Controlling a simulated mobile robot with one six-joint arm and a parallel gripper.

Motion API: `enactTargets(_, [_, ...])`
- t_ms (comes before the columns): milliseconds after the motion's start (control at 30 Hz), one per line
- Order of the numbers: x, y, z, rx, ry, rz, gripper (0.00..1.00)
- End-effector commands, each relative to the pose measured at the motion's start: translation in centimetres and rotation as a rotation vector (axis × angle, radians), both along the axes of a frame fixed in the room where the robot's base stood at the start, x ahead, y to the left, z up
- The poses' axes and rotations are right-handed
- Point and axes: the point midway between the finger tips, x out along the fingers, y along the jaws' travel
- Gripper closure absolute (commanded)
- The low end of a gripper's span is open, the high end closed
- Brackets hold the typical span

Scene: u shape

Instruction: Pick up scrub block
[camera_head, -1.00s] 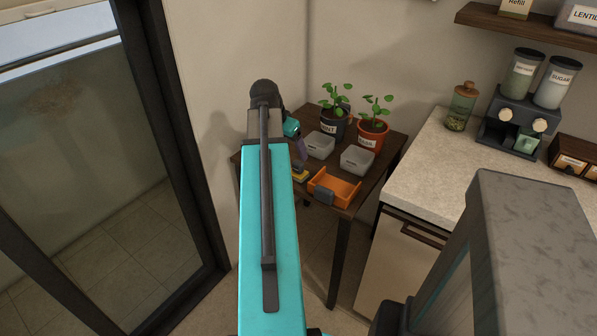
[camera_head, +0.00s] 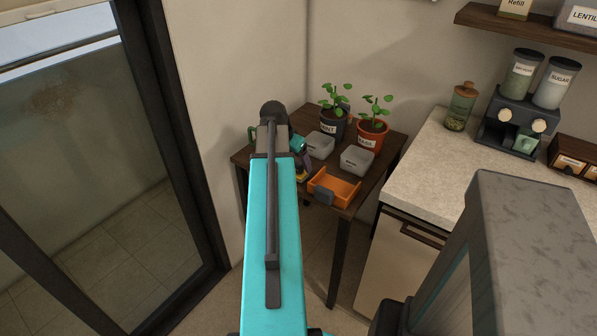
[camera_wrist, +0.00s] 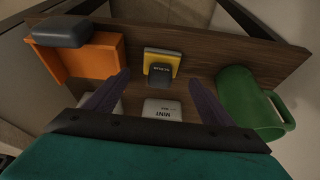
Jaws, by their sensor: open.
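The scrub block (camera_wrist: 161,58), yellow with a dark grey labelled part, sits on the dark wooden table (camera_wrist: 205,50). In the wrist view it lies between and just beyond the tips of my gripper (camera_wrist: 159,79). The purple fingers are spread apart and empty, with the block centred between them. In the head view my gripper (camera_head: 302,164) is over the left side of the table, and my arm hides most of the block there.
An orange tray (camera_head: 336,187) is on the other side. Two grey containers (camera_head: 357,160) and potted mint (camera_head: 332,124) and basil (camera_head: 371,132) stand behind. A wall borders the table.

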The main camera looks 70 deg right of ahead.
Motion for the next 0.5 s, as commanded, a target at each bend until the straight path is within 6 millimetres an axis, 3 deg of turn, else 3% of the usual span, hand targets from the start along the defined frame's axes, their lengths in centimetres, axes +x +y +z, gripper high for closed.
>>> enactTargets(267, [0.0,-0.1,-0.3,0.001,0.000,0.000,0.23])
enactTargets(500, [-0.3,-0.9,-2.1,0.001,0.001,0.000,0.23])
